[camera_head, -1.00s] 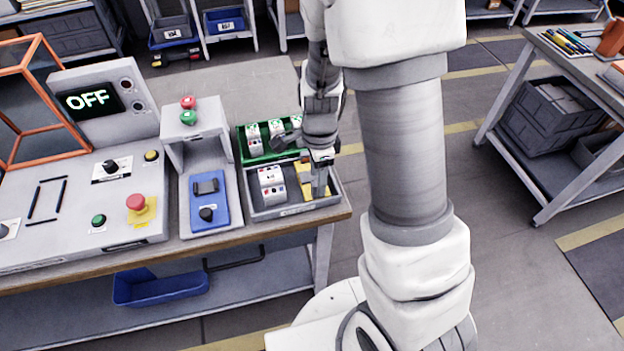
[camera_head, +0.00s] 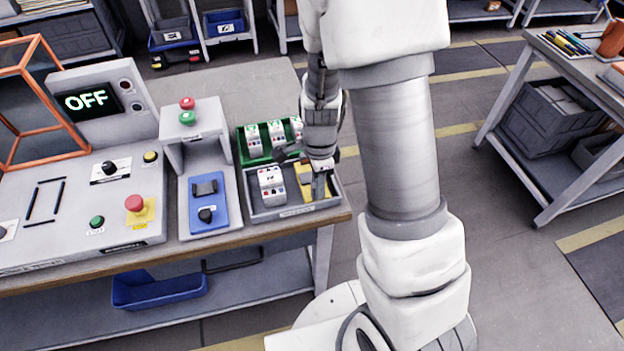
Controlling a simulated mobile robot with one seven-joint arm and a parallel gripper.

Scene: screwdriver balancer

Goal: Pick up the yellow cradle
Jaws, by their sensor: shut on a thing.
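The yellow cradle (camera_head: 304,184) lies in the right part of the grey tray (camera_head: 266,215), at the front right of the workbench. My gripper (camera_head: 318,186) points down into the tray at the cradle. Its fingers are shut on the cradle and hide part of it. From this view I cannot tell whether the cradle is clear of the tray floor.
A white block-like part (camera_head: 271,186) stands left of the cradle in the grey tray. A green bin (camera_head: 252,158) with several white parts is right behind. A blue switch unit (camera_head: 208,205) is to the left. Open floor lies right of the bench.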

